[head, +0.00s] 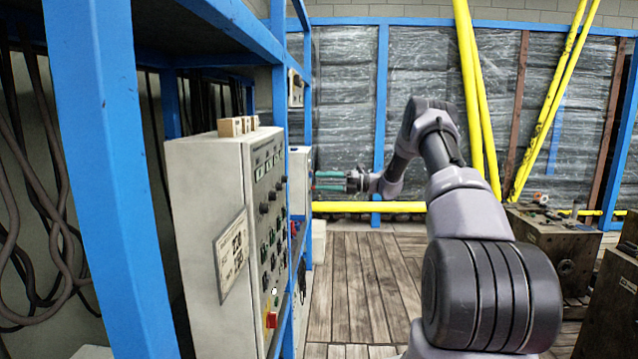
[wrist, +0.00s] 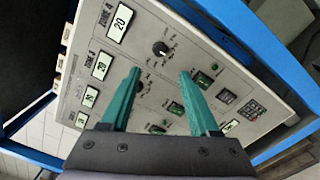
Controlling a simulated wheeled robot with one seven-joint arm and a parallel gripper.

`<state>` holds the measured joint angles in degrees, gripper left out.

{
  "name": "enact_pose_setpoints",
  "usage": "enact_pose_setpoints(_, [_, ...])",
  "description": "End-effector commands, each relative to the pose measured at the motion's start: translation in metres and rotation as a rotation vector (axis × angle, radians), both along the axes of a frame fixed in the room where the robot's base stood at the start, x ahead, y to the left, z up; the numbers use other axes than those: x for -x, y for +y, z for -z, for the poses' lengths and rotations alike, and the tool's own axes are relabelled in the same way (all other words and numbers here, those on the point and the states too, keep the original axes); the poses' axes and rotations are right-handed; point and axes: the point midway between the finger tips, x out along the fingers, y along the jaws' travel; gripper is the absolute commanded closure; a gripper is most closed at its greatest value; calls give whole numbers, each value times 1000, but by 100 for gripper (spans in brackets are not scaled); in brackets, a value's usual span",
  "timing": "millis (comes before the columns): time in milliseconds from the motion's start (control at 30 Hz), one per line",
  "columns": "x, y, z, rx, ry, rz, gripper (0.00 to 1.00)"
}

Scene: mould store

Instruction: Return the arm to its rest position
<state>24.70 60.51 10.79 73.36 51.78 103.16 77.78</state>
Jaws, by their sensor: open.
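My arm reaches forward from the lower right of the head view and bends left toward a grey control cabinet. My gripper (head: 318,180) points left, close to the cabinet front in that view. In the wrist view my gripper (wrist: 160,75) shows two green fingers standing apart with nothing between them. Beyond the fingers is the cabinet's control panel (wrist: 150,50), with white number displays, a black knob and green switches. I cannot tell whether the fingertips touch the panel.
A near control cabinet (head: 205,190) stands in a blue frame (head: 105,180) at left. Yellow pipes (head: 480,100) rise at the back. Dark metal blocks (head: 560,245) stand at right. The plank floor (head: 355,275) between is clear.

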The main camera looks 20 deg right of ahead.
Motion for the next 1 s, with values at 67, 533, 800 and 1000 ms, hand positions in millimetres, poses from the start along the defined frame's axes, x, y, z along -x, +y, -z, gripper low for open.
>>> enact_pose_setpoints(67, [0,0,0,0,0,0,38])
enact_pose_setpoints(533, [54,53,-69,337,-276,-143,38])
enact_pose_setpoints(800, [127,87,-122,657,-590,-314,38])
enact_pose_setpoints(1000, [187,100,-152,873,-834,-455,38])
